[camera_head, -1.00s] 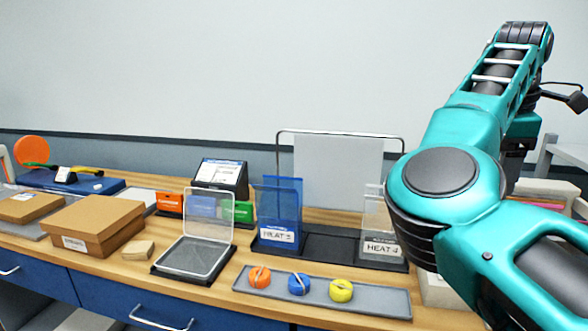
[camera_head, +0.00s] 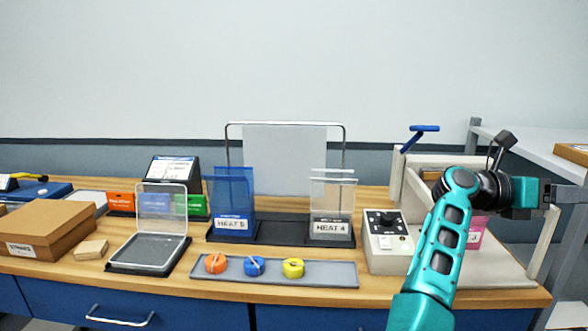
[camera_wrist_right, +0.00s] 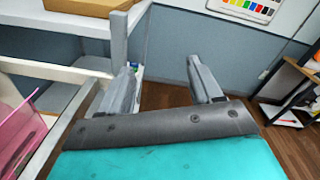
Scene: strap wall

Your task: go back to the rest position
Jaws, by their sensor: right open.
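My right arm reaches up from the bottom right in the head view, in front of the grey bench device. Its right gripper (camera_head: 572,194) points to the right, past the right end of the workbench and beside the white shelf. In the right wrist view the two grey fingers of the right gripper (camera_wrist_right: 160,82) stand wide apart with nothing between them. Behind them are the shelf frame and the wooden floor. My left gripper is not in view.
A white shelf (camera_head: 535,142) stands close to the right gripper. On the workbench are a beige control box (camera_head: 387,255), a grey tray (camera_head: 325,273) with orange, blue and yellow rolls, a clear-lidded case (camera_head: 160,225) and a cardboard box (camera_head: 60,228).

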